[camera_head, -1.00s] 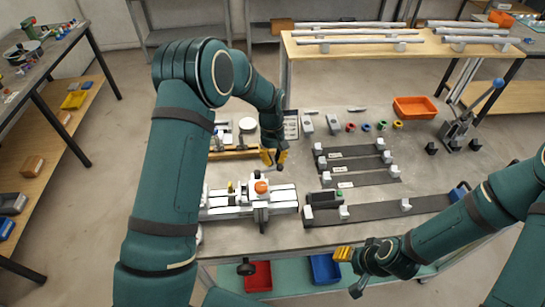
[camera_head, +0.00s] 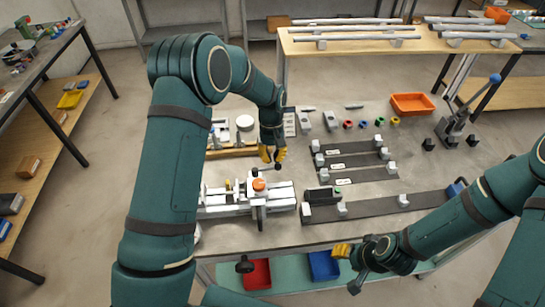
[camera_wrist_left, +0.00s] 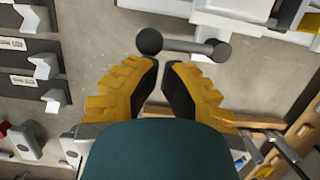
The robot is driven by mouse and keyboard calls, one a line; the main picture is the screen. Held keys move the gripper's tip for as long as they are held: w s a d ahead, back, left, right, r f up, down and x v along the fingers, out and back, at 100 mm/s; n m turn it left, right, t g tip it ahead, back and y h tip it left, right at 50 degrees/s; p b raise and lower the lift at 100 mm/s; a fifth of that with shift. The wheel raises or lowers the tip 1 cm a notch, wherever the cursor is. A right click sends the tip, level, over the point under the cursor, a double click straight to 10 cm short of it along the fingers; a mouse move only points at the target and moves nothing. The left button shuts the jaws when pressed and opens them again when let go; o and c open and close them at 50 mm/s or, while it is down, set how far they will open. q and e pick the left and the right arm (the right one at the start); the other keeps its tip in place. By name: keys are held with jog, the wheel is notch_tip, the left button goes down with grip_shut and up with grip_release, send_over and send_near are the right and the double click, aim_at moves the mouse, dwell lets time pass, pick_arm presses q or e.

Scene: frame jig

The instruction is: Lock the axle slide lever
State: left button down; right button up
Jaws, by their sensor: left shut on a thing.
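The axle slide lever is a dark grey rod with a round knob (camera_wrist_left: 150,42). It lies crosswise just beyond my left fingertips in the left wrist view, its other end (camera_wrist_left: 216,51) beside the white fixture. In the head view the lever (camera_head: 264,168) shows at the back of the white axle slide fixture (camera_head: 228,202). My left gripper (camera_head: 271,154), with yellow fingers, points down at the knob end and is shut on it; its fingertips (camera_wrist_left: 161,64) show a narrow gap, and the exact contact is hard to see. My right gripper (camera_head: 350,268) hangs low at the table's front edge, its opening unclear.
An orange knob (camera_head: 259,184) tops the fixture. Dark strips with white blocks (camera_head: 350,160) lie to its right. An orange bin (camera_head: 412,104) and a lever press (camera_head: 454,128) stand at the back right. Red (camera_head: 256,274) and blue (camera_head: 324,266) bins sit below.

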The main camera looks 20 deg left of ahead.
pick_arm(q)
jog(key=v, duration=1.1)
jog(key=shift+r, duration=0.2)
